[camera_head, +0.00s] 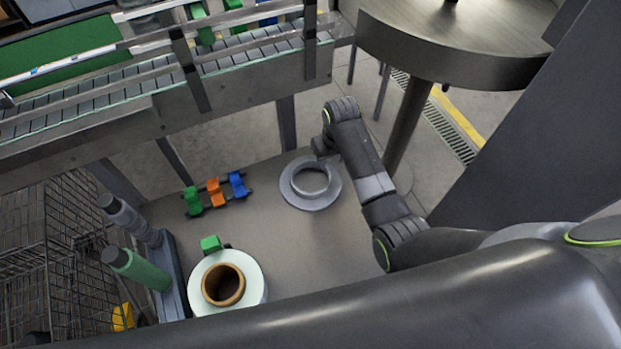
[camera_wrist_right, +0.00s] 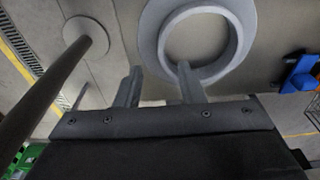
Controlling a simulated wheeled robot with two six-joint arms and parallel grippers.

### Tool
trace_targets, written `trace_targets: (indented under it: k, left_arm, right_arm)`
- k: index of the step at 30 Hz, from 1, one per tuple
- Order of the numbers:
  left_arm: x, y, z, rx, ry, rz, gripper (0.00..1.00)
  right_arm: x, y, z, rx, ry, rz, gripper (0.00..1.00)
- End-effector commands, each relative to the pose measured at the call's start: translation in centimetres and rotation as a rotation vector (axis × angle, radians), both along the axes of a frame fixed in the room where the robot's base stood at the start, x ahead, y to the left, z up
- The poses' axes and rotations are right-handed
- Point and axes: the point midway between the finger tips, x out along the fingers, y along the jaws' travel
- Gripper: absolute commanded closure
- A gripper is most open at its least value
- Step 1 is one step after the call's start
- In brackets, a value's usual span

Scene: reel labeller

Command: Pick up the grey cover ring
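The grey cover ring (camera_head: 296,194) lies flat on the grey-brown surface, a wide flange with a raised collar around an open middle. In the right wrist view the ring (camera_wrist_right: 232,68) is at the top, partly cut off by the frame edge. My right gripper (camera_head: 320,151) is at the ring's far edge in the head view. In the wrist view its two fingers (camera_wrist_right: 157,75) are apart with nothing between them; the right fingertip overlaps the flange in the picture. I cannot tell whether it touches. My left gripper is not in view.
A white reel (camera_head: 252,272) with a brown core stands at the front left, near green and grey cylinders (camera_head: 138,268). Green, orange and blue clips (camera_head: 215,192) sit left of the ring. A conveyor (camera_head: 140,115) and a round table (camera_head: 450,60) stand beyond. A wire cart (camera_head: 50,250) is at left.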

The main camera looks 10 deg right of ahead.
Motion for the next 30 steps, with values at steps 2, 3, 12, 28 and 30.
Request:
trace_targets:
  k: [2, 3, 12, 28, 30]
  left_arm:
    - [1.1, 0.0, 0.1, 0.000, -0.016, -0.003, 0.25]
    - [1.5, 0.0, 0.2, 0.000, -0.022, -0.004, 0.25]
    - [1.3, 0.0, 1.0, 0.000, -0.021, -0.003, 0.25]
    - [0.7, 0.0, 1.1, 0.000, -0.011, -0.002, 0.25]
    - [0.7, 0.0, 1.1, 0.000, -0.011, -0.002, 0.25]
  right_arm:
    - [0.0, 0.0, -0.5, 0.000, 0.001, 0.000, 0.65]
    - [0.0, 0.0, -0.6, 0.000, 0.001, 0.000, 0.65]
    - [0.4, 0.0, -2.7, -0.002, 0.003, 0.000, 0.65]
    - [0.8, 0.1, -5.9, -0.001, -0.001, -0.001, 0.65]
    - [0.8, 0.1, -5.9, -0.001, -0.001, -0.001, 0.65]
